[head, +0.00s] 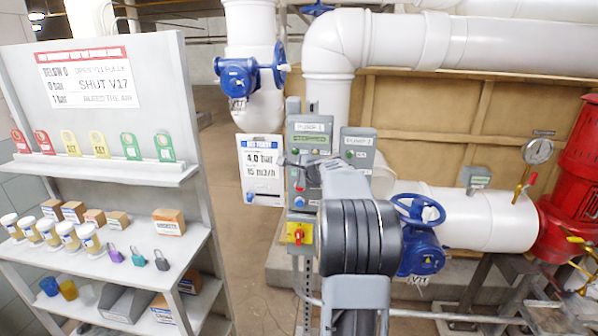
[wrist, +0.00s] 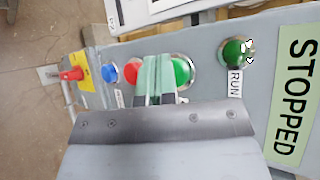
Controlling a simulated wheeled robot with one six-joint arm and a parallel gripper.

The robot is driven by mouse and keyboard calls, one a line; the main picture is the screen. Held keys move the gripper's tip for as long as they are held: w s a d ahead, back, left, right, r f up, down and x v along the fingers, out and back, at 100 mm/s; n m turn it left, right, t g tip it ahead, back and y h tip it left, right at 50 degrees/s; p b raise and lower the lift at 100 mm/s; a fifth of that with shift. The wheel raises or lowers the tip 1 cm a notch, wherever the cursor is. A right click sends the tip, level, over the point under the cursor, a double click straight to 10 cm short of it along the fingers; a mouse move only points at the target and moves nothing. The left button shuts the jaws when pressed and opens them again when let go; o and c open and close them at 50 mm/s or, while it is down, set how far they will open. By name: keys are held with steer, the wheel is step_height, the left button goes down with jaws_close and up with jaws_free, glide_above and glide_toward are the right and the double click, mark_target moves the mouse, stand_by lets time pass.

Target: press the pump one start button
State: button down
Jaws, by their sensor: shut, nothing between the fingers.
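The grey pump control box, labelled PUMP 1 in the head view (head: 310,132), stands on a post left of my arm. In the wrist view its panel (wrist: 210,87) shows a green button (wrist: 183,72), a red button (wrist: 131,69) and a blue button (wrist: 107,72) in a row. A green lamp (wrist: 238,52) marked RUN and a STOPPED display (wrist: 296,95) are to the right. My gripper (wrist: 158,60) is shut and empty, its fingertips over the panel between red and green, overlapping the green button's left edge. I cannot tell whether it touches.
A yellow and red switch (head: 300,234) sits below the box. A second box, PUMP 2 (head: 357,146), stands close on the right. A notice sheet (head: 261,169) hangs on the left. A blue valve (head: 420,245) and white pipes are to the right. A shelf unit (head: 125,172) stands at left.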

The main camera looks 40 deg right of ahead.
steer(key=shift+w+d, duration=0.1)
stand_by(0.6)
steer(key=shift+s+a+b, duration=0.55)
steer(key=shift+s+a, duration=0.05)
steer(key=shift+s+a+b, duration=1.2)
steer(key=shift+s+a, duration=0.55)
steer(key=shift+s, duration=0.05)
